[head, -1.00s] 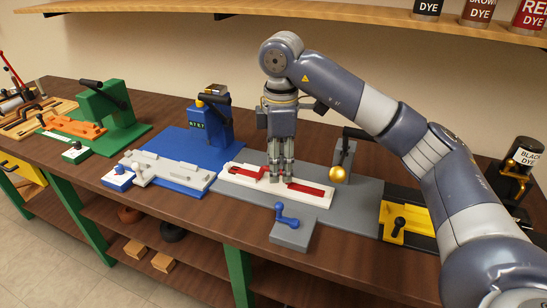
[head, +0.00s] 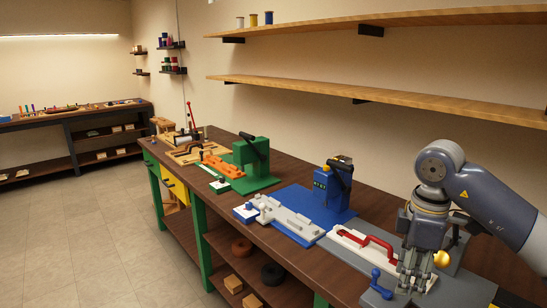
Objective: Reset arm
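My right arm comes in from the right, with my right gripper (head: 413,278) pointing down over the grey fixture plate (head: 456,288) at the lower right. Its fingers are at the near end of the white tray (head: 350,243), which holds a red part (head: 379,241). The fingers look close together, but I cannot tell whether they are open, shut or touching the tray. A gold ball (head: 441,259) shows just right of the gripper. A blue lever (head: 380,283) stands left of the fingers. My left gripper is not in view.
A blue station (head: 297,205) with a grey-white fixture stands left of my gripper, then a green press (head: 257,160) with an orange part (head: 221,164). Two wooden shelves (head: 380,100) run along the wall above. The floor (head: 90,240) at left is clear.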

